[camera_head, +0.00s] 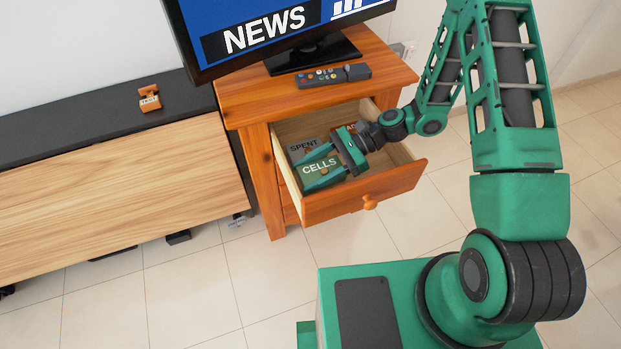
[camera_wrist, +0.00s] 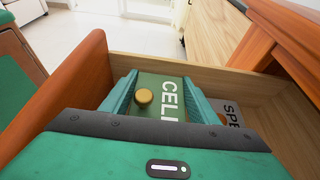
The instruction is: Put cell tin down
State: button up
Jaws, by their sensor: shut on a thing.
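The cell tin (camera_head: 319,166) is a flat green box marked "CELLS", with a round brass knob that shows in the wrist view (camera_wrist: 168,97). My gripper (camera_head: 318,172) is shut on the tin, one finger along each side. The tin is within the open drawer (camera_head: 375,192) of the wooden stand. I cannot tell whether its underside touches the drawer floor. A grey item marked "SPENT" (camera_head: 303,147) lies in the drawer behind the tin; it also shows at the right in the wrist view (camera_wrist: 230,112), partly hidden by a finger.
An orange item (camera_head: 351,128) is partly hidden at the drawer's back. A remote (camera_head: 334,75) and a television (camera_head: 270,30) stand on the stand top (camera_head: 384,69). A low cabinet (camera_head: 95,120) with a small orange object (camera_head: 149,98) is at the left.

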jog(key=shift+f, duration=2.15)
jog(key=o, duration=1.1)
jog(key=shift+f, duration=0.1)
jog(key=v, duration=1.2)
